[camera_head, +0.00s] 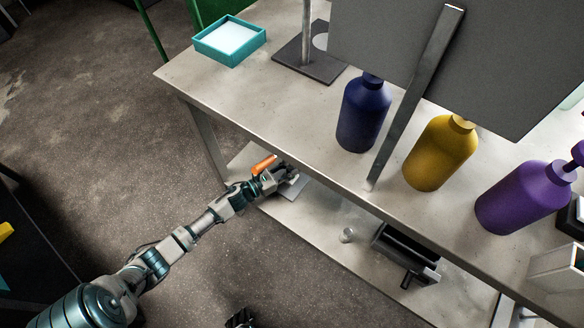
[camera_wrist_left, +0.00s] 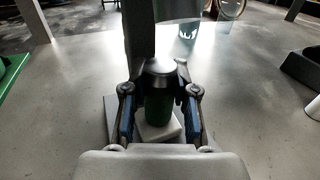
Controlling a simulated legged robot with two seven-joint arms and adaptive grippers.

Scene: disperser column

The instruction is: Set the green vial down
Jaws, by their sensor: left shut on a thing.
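The green vial (camera_wrist_left: 158,106) has a dark green body and a grey cap. It stands upright between the two fingers of my left gripper (camera_wrist_left: 159,98), which is shut on it. A small white block (camera_wrist_left: 161,133) shows just below the vial; I cannot tell whether they touch. In the head view my left gripper (camera_head: 279,176) reaches in over the lower shelf (camera_head: 315,215), beneath the upper table top, and the vial cannot be made out there. A small dark part at the bottom edge (camera_head: 240,318) may be my right gripper, mostly cut off.
The upper table (camera_head: 270,105) overhangs the shelf and bears a teal tray (camera_head: 206,52), blue (camera_head: 362,115), yellow (camera_head: 440,153) and purple (camera_head: 522,197) bottles. On the shelf stand a small grey cylinder (camera_head: 347,236) and a dark box (camera_head: 402,252).

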